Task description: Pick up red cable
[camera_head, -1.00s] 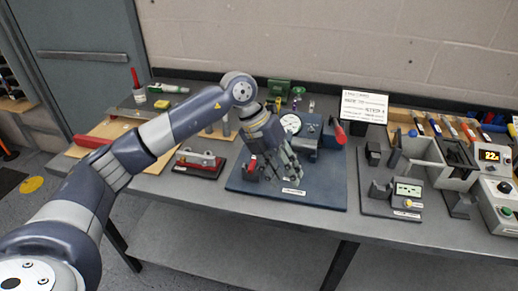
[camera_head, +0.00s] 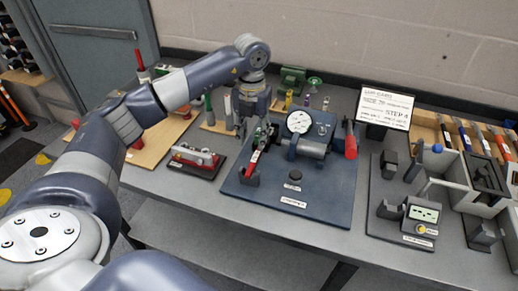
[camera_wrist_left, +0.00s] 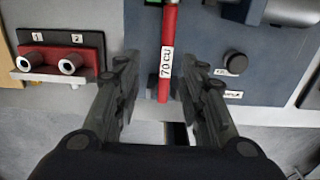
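The red cable (camera_head: 254,159) is a short red piece with a white band, at the left side of the blue base plate (camera_head: 318,205). In the left wrist view the cable (camera_wrist_left: 164,90) runs up and down the picture, and its label reads "70 CU". My left gripper (camera_wrist_left: 155,82) is open, with one dark finger on each side of the cable. No finger is clearly seen touching it. In the head view the gripper (camera_head: 257,130) points down at the cable, and its fingers are partly hard to make out. My right gripper is not in view.
A red two-post terminal block (camera_head: 196,158) stands left of the blue plate. A sign (camera_head: 385,107) stands behind, and a meter fixture (camera_head: 420,215) sits to the right.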

